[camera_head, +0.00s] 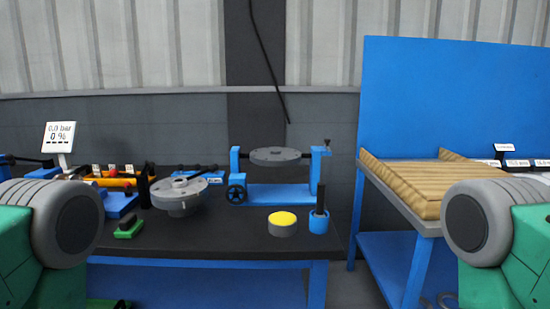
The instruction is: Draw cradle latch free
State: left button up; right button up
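The blue cradle (276,194) stands at the back of the dark bench, with an upright at each end. A grey flanged disc (275,156) sits level between the uprights. A second grey flanged part (180,195) rests on the bench left of the cradle. Only my green and grey arm parts show at both sides; neither gripper is in view.
A yellow-topped round button (283,220) and a blue cup with a dark rod (319,222) stand before the cradle. A green-black block (129,228), tools and a display (60,138) are at left. A wooden tray (417,178) lies on the right table, beyond a gap.

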aim_at(327, 141)
jog(key=i+l, duration=0.75)
jog(key=i, duration=0.15)
